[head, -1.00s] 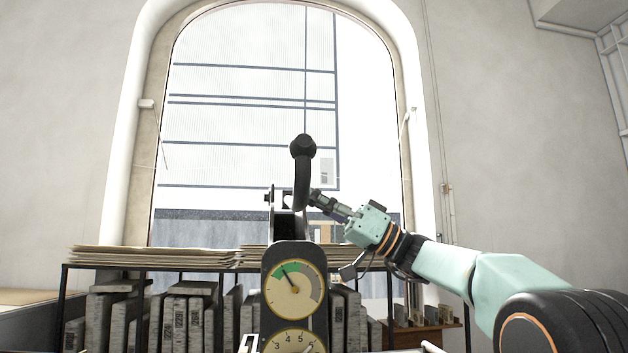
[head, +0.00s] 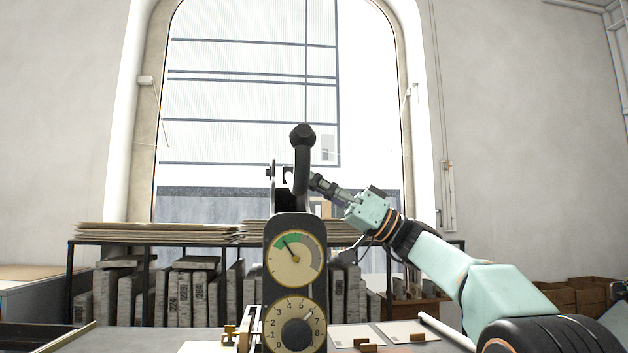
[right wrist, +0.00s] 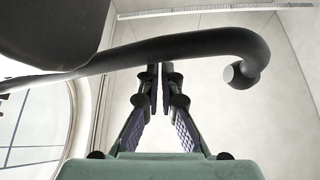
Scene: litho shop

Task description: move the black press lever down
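The black press lever (head: 303,160) stands up from the press in the head view, its rounded knob at the top. In the right wrist view the lever (right wrist: 195,45) runs across the picture and hooks down at its right end. My right gripper (head: 317,182) comes in from the right at the lever's lower part. In the right wrist view its fingers (right wrist: 160,70) are drawn together, their tips right at the lever's edge. The lever does not appear to be between them, and I cannot tell whether they touch it. My left gripper is not in view.
The press carries a green-and-cream gauge (head: 294,257) and a numbered dial (head: 298,325). A rack (head: 72,285) with stone slabs and paper stacks stands behind, below a tall arched window.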

